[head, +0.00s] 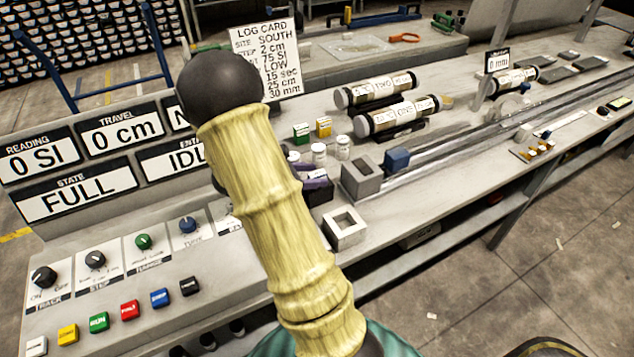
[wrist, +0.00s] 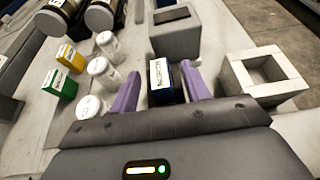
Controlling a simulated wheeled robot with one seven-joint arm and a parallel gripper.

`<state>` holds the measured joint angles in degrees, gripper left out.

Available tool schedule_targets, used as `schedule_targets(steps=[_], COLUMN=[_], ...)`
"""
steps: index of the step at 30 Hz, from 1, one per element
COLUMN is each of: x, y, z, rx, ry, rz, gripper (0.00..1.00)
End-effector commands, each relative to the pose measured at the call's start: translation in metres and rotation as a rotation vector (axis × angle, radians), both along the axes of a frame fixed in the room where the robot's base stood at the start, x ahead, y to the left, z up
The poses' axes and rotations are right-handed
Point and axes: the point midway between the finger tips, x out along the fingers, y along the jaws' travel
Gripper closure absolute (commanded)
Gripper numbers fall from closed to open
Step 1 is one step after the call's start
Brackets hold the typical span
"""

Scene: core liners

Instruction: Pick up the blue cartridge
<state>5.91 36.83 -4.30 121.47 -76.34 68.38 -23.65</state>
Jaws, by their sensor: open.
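The blue cartridge (wrist: 165,84), a small dark navy block with a white label, stands between my gripper's fingers in the wrist view. My gripper (wrist: 160,72) is open, with one purple finger on each side of it. A gap shows at the left finger; the right finger is very close to the cartridge, and I cannot tell if it touches. In the head view my arm hides most of the gripper; a purple finger (head: 316,183) shows right of the arm, and I cannot make out the cartridge clearly there.
A grey block with a slot (wrist: 176,36) stands just beyond the cartridge. A pale square holder (wrist: 262,75) is to the right. White jars (wrist: 103,70) and green (wrist: 60,84) and yellow (wrist: 70,57) boxes stand left. Core tubes (head: 376,91) lie farther back on the bench.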

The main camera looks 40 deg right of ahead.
Motion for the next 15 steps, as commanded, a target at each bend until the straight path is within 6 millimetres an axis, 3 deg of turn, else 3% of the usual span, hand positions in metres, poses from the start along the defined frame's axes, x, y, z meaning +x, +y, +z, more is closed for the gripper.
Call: schedule_targets(steps=[4, 15], x=[-0.0033, -0.0029], y=[-0.0118, -0.0121], z=[-0.0057, -0.0056], rx=[0.0, 0.0], ry=[0.0, 0.0], rz=[-0.001, 0.0], gripper=[0.53, 0.53])
